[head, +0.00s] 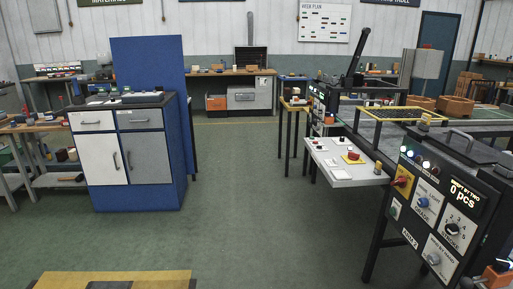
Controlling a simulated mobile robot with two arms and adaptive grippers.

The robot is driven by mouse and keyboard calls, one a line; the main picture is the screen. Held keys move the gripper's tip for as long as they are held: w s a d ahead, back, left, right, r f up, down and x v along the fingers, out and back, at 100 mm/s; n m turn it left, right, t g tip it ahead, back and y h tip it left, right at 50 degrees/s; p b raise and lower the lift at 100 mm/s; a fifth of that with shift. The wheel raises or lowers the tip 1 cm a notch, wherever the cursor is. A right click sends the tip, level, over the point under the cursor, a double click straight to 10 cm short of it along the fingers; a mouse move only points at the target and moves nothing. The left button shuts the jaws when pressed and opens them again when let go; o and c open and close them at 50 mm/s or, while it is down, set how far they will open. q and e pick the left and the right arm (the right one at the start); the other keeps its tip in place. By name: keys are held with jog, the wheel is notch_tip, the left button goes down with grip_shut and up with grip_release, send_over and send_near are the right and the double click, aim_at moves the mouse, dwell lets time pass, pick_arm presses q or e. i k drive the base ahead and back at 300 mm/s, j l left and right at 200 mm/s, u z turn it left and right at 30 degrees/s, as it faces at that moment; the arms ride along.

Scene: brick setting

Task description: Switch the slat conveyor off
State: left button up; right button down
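A slanted black control panel (435,205) stands at the right. It carries a lit counter display (464,197) reading "0 pcs", a red rotary switch on a yellow plate (402,181), a blue knob (422,203), a black numbered selector (452,229), a green button (393,211) and a grey knob (433,259). Small lamps (418,159) glow along its top. Behind it is a grey-topped machine line (390,130); I cannot tell which part is the slat conveyor, or whether it runs. Neither of my grippers shows.
A blue cabinet (130,150) stands at the left. Green floor (250,200) lies clear between them. A yellow-edged surface (120,280) shows at the bottom.

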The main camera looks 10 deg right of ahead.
aim_at(352, 156)
jog(key=i+z, duration=0.2)
jog(key=i, duration=0.3)
jog(key=i+j+z, duration=0.2)
jog(key=i, duration=0.25)
jog(key=i+j+z, duration=0.2)
jog(key=i, duration=0.3)
jog(key=i+j+z, duration=0.15)
jog(key=i+j, duration=0.15)
jog(key=i, duration=0.15)
jog(key=i+j+z, duration=0.55)
jog(key=i+j, duration=0.05)
jog(key=i, duration=0.1)
